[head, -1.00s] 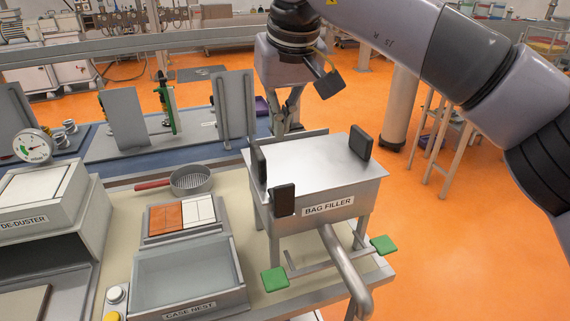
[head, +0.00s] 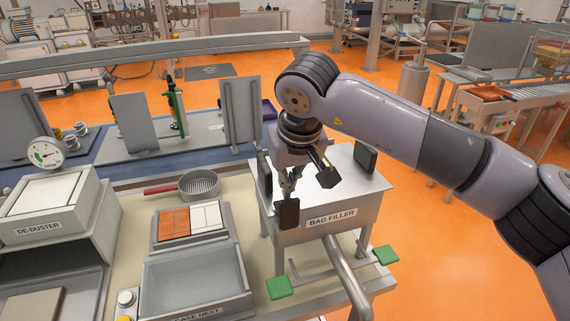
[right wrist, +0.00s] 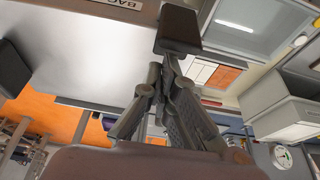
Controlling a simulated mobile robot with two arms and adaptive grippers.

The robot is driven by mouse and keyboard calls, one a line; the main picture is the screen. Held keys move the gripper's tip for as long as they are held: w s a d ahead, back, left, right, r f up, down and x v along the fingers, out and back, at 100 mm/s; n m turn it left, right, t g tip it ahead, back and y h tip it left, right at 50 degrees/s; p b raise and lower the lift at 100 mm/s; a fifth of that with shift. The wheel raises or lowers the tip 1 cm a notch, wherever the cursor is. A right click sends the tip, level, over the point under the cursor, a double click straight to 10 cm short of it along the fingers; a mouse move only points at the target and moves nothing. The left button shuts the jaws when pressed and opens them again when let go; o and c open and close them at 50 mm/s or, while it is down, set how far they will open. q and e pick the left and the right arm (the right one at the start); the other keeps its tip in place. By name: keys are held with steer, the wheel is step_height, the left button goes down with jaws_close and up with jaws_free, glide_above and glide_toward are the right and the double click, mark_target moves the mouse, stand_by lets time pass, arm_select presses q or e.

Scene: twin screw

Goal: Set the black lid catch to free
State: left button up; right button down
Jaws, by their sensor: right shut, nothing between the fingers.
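The bag filler (head: 330,222) is a grey metal box on legs with a flat lid (head: 345,185). Black catches stand at its edges: one at the front left (head: 289,214), one at the back left (head: 264,172), one at the right (head: 365,158). My right gripper (head: 287,190) is shut and empty, pointing down just behind the front-left catch. In the right wrist view, the fingertips (right wrist: 172,62) are close to that black catch (right wrist: 180,27); I cannot tell whether they touch it. My arm hides part of the lid. My left gripper is not in view.
Green pads (head: 280,288) sit on a bar below the filler, beside a bent grey pipe (head: 347,280). Left of the filler are the case nest (head: 195,285), a tile tray (head: 190,220), a red-handled sieve (head: 199,184) and the de-duster (head: 50,215).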

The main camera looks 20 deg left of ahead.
steer(key=shift+s+d, duration=0.2)
steer(key=shift+s, duration=0.15)
steer(key=shift+w, duration=0.1)
